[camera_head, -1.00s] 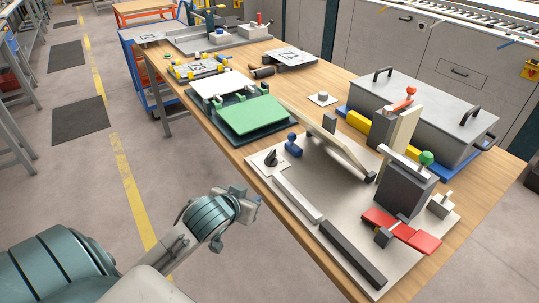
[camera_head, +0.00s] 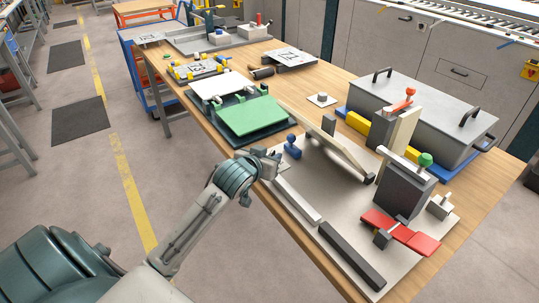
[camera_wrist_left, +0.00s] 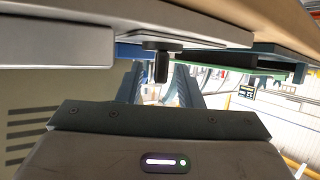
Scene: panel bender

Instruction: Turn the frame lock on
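The panel bender has a light base plate (camera_head: 331,190) on the wooden table. A small black knob (camera_wrist_left: 162,66), which I take to be the frame lock, shows in the left wrist view on a round dark base. My left gripper (camera_head: 270,161) is at the plate's near left corner. In the left wrist view its two dark fingers (camera_wrist_left: 160,85) are apart, and the knob shows in the gap between them. I cannot tell whether they touch it. My right gripper is in neither view.
A blue knob (camera_head: 292,147) stands close beside my left gripper. A green panel (camera_head: 252,115) lies on a dark fixture behind it. Light and dark bars (camera_head: 351,254) run along the plate's near edge. Red pads (camera_head: 401,231) and a grey case (camera_head: 425,103) are further right.

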